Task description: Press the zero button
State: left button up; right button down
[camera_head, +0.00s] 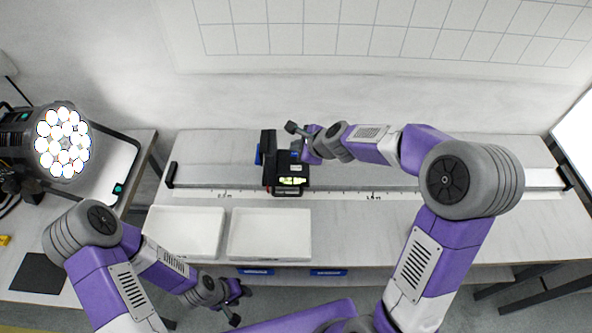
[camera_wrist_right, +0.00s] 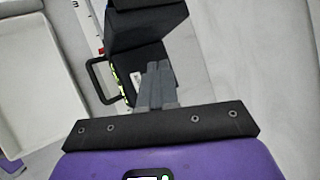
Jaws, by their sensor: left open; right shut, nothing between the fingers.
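A black device (camera_head: 269,172) with a lit yellow-green display (camera_head: 292,181) stands on the long ruler-marked bench at the middle left in the head view. In the right wrist view the device (camera_wrist_right: 145,28) is at the upper middle. My right gripper (camera_head: 297,146) is at the right side of the device, its fingers partly hidden in the head view. In the right wrist view its fingers (camera_wrist_right: 158,66) are shut and empty, close to the device; contact cannot be told. I cannot make out the zero button. My left gripper (camera_head: 240,304) is open and empty, low in front of the bench.
Two white trays (camera_head: 185,231) (camera_head: 270,234) sit along the bench's front edge. A lamp (camera_head: 62,143) with many lit white bulbs stands on the left table. The bench right of the device is clear apart from my right arm above it.

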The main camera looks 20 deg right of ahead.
aim_at(298, 170)
pick_arm(q)
notch_tip(298, 170, down, 6)
jog(key=b, duration=0.5)
jog(key=shift+f+b, duration=0.15)
jog(key=shift+b, duration=0.15)
pick_arm(e)
notch_tip(298, 170, down, 6)
jog(key=shift+f, duration=0.25)
dwell(1.0)
pick_arm(q)
jog(key=shift+f+b, duration=0.35)
jog(key=shift+f, duration=0.05)
pick_arm(e)
jog(key=shift+f, duration=0.4)
pick_arm(q)
jog(key=shift+f+b, duration=0.35)
jog(key=shift+b, duration=0.05)
pick_arm(e)
jog(key=shift+f, duration=0.4)
pick_arm(q)
jog(key=shift+r, duration=0.1)
pick_arm(e)
jog(key=shift+r, duration=0.1)
pick_arm(q)
jog(key=shift+r+p, duration=0.75)
jog(key=shift+p, duration=0.1)
pick_arm(e)
jog(key=shift+r, duration=0.75)
